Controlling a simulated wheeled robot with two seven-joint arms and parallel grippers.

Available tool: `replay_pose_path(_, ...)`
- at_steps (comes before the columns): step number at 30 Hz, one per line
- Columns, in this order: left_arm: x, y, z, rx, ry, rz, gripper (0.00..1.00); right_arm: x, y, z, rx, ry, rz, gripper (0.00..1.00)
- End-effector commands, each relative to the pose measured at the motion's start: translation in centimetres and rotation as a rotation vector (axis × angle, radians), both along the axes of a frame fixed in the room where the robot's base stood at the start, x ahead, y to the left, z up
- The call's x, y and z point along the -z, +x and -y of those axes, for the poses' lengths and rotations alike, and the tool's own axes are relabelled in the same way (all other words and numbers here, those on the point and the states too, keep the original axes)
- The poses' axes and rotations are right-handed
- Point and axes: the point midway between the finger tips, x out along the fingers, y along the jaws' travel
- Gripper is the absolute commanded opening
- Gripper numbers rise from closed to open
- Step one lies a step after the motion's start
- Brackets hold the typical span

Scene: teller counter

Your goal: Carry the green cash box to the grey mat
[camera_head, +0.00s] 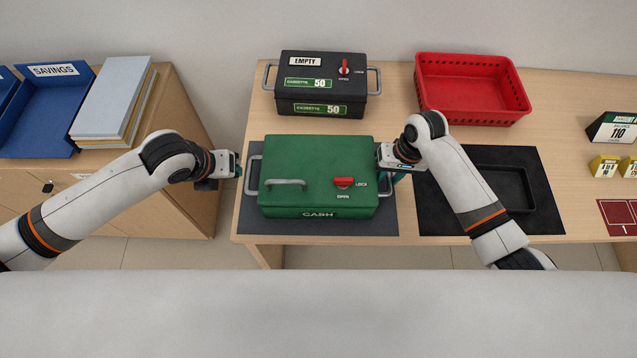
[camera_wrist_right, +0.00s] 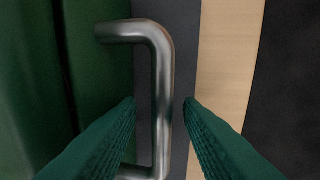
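The green cash box (camera_head: 318,160) has a closed lid with a grey top handle, a red lock knob and a CASH label. It appears to stand flat on the grey mat (camera_head: 300,228), which shows along its front and sides. It has a metal side handle at each end. My right gripper (camera_head: 387,172) is at the right side handle. In the right wrist view its teal fingers (camera_wrist_right: 160,103) are apart, with the metal handle (camera_wrist_right: 165,80) between them and gaps beside it. My left gripper (camera_head: 243,171) is beside the left side handle (camera_head: 253,176); its finger opening is not clear.
A black EMPTY box (camera_head: 320,70) stands behind the green box. A red basket (camera_head: 470,85) is at the back right. A black mat with a dark tray (camera_head: 505,188) lies to the right. A cabinet with blue trays (camera_head: 45,110) stands left, across a floor gap.

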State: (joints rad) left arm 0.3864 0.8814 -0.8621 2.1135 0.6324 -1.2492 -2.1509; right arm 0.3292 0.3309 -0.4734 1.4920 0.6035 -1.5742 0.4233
Motion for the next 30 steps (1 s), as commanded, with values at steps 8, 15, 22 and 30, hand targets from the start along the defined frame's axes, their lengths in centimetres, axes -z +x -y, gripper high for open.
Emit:
replay_pose_path(8,0.0,0.0,0.0,0.0,-0.001,0.0,0.33,-5.4,0.1,1.0,-0.001,0.0,0.007,0.33)
replay_pose_path(15,0.0,0.0,0.0,0.0,-0.001,0.0,0.33,-9.7,0.1,1.8,0.0,0.0,0.005,0.33)
replay_pose_path(22,0.0,0.0,0.0,0.0,-0.001,0.0,0.33,-11.2,0.0,2.1,0.0,-0.001,0.002,0.33)
replay_pose_path(30,0.0,0.0,0.0,0.0,-0.001,0.0,0.33,-11.2,0.0,2.1,0.0,-0.001,0.002,0.33)
